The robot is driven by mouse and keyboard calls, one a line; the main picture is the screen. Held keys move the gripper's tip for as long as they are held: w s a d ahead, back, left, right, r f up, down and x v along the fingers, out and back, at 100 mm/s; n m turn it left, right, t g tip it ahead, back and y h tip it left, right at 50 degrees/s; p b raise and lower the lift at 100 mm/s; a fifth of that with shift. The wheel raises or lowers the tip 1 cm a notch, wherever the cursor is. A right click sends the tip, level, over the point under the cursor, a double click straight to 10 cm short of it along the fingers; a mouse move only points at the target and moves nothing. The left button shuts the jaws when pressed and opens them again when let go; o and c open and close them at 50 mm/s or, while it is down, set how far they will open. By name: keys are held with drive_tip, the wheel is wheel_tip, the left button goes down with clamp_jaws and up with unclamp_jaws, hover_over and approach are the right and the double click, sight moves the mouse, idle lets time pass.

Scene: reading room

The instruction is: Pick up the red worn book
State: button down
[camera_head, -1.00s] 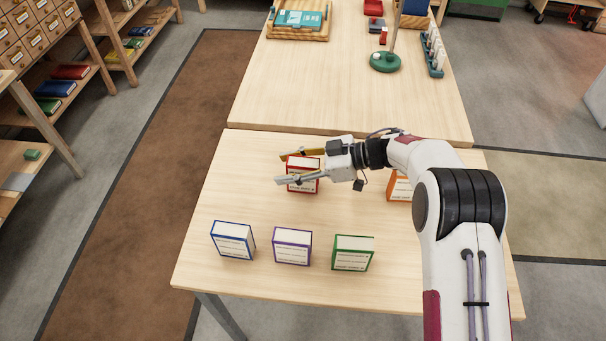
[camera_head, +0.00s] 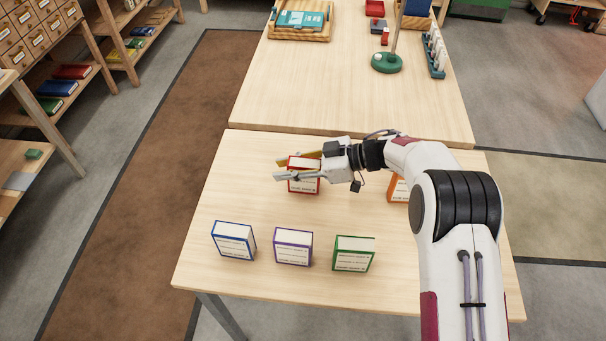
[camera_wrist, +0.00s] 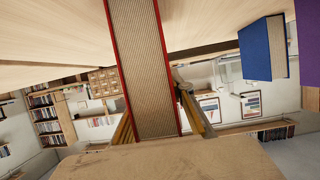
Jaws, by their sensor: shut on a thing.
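The red book (camera_head: 304,186) stands upright on the near table, with its white label side facing me. My gripper (camera_head: 297,168) reaches in from the right and is shut on the red book, one finger on its near side and one on its far side. In the wrist view the red book (camera_wrist: 143,60) fills the middle, its page edges between red covers, with the fingers on both sides. The fingers hide part of the book in the head view. I cannot tell whether it has left the table.
A blue book (camera_head: 233,241), a purple book (camera_head: 292,247) and a green book (camera_head: 353,253) stand along the front of the table (camera_head: 200,277). An orange book (camera_head: 397,189) is partly hidden behind my arm. A lamp base (camera_head: 387,62) stands on the far table.

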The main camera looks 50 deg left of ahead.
drive_tip(key=shift+r, duration=0.2)
wheel_tip(320, 180, up, 10)
drive_tip(key=shift+f, duration=0.15)
idle(0.5)
idle(0.5)
